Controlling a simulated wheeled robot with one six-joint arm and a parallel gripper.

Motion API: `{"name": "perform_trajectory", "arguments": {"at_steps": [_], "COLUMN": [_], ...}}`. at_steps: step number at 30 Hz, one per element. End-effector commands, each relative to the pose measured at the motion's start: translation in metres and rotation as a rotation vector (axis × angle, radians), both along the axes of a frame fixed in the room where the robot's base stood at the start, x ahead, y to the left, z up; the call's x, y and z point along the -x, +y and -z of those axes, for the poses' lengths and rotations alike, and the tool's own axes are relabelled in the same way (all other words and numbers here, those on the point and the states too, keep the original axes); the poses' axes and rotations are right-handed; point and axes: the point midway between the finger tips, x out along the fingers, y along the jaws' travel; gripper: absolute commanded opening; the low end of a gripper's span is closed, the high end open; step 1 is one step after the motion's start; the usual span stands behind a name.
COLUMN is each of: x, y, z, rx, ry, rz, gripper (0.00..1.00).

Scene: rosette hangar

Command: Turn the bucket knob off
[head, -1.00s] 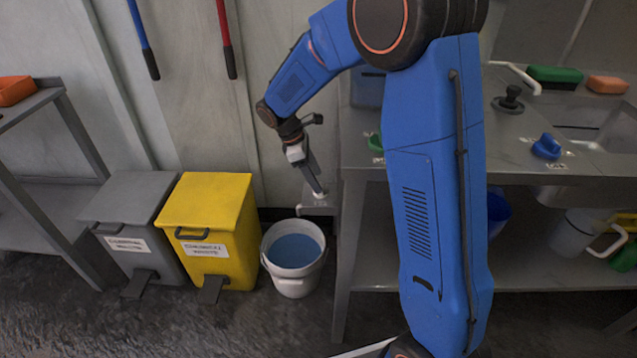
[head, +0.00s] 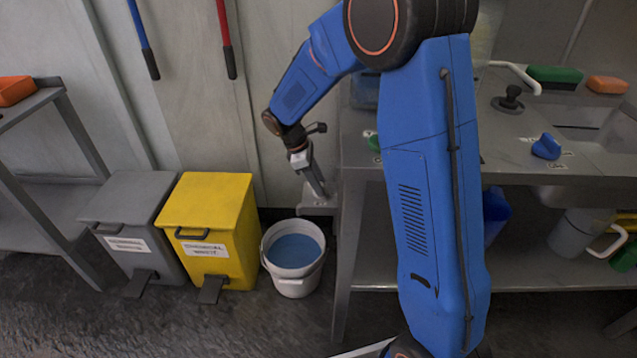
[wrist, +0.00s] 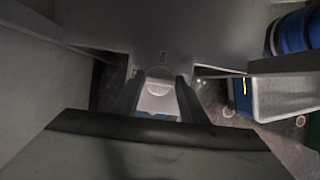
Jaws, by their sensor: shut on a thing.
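The white bucket (head: 291,272) stands on the floor holding blue liquid, right of the yellow bin. Above it, a small grey bracket (head: 315,208) juts from the left end of the steel counter. My gripper (head: 323,193) points down at this bracket. In the wrist view my gripper (wrist: 159,78) has its two fingers on either side of a small pale grey rounded knob (wrist: 160,72), and it is shut on it. A small mark sits on the grey panel just beyond. The knob is hidden by the fingers in the head view.
A yellow bin (head: 207,215) and a grey bin (head: 128,209) stand left of the bucket. The steel counter (head: 520,130) at the right carries a blue knob (head: 546,147) and a black knob (head: 510,100). The floor in front is clear.

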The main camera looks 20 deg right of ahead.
Motion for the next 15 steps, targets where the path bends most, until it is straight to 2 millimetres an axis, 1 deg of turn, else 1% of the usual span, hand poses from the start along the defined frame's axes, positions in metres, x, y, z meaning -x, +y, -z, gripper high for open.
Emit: {"name": "perform_trajectory", "arguments": {"at_steps": [3, 9, 10, 11, 12, 15], "x": [-0.0004, -0.0003, -0.0003, -0.0003, -0.0003, -0.0003], "y": [-0.0005, -0.0004, -0.0003, -0.0003, -0.0003, -0.0003], "z": [0.0001, -0.0001, -0.0002, -0.0002, -0.0002, -0.0002], "rx": [0.001, 0.000, 0.000, 0.000, 0.000, 0.000], "ry": [0.001, 0.000, 0.000, 0.000, 0.000, 0.000], "rz": [0.039, 0.039, 0.039, 0.039, 0.039, 0.039], "gripper": [0.17, 0.17, 0.46, 0.53, 0.58, 0.58]}}
